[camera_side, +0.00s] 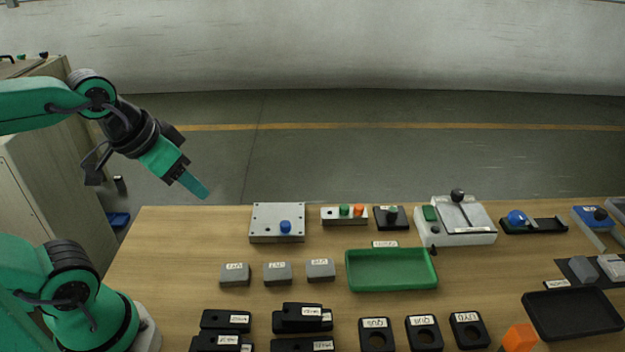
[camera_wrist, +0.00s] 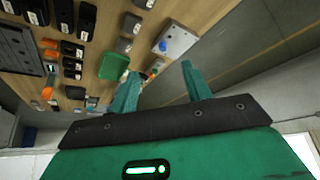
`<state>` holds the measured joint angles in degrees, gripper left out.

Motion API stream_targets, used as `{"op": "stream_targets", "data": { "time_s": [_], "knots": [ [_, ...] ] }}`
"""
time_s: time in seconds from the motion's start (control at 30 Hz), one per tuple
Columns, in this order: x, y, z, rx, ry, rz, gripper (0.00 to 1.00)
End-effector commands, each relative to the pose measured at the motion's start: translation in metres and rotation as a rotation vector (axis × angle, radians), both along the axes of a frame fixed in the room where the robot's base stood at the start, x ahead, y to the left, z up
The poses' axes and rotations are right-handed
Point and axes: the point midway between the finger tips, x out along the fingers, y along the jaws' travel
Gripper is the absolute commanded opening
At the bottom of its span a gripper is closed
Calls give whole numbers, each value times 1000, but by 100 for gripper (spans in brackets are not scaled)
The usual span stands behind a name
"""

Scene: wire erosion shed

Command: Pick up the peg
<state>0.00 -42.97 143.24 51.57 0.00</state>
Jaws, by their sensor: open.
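No single part is plainly marked as the peg. A blue round-topped piece (camera_side: 285,226) stands on a grey plate (camera_side: 262,222) with small corner holes. It also shows in the wrist view (camera_wrist: 163,45). A small silver block (camera_side: 330,218) to its right carries a green piece (camera_side: 344,210) and an orange piece (camera_side: 359,210). My gripper (camera_side: 205,193) is above and left of the grey plate, clear of the table, tilted down to the right. In the wrist view my gripper (camera_wrist: 160,69) has its two teal fingers apart with nothing between them.
A green tray (camera_side: 392,288) sits mid-table, empty. Labelled grey blocks (camera_side: 277,280) lie to its left, black holders (camera_side: 423,347) in front. A white fixture (camera_side: 456,235) stands behind it; a black tray (camera_side: 543,334) is at right. Bare wood shows at the table's left (camera_side: 175,250).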

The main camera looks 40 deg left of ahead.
Motion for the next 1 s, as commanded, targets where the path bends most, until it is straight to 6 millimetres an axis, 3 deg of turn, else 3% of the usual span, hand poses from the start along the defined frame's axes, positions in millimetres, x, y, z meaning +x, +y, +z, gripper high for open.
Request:
{"op": "stream_targets", "data": {
  "time_s": [0.27,0.43,0.73,1.0],
  "knots": [
    [7,-1,4,1,10,-6,49],
    [25,-3,14,6,36,-21,49],
    [77,-9,32,16,102,-62,49],
    [130,-18,36,26,163,-99,49]
  ]
}}
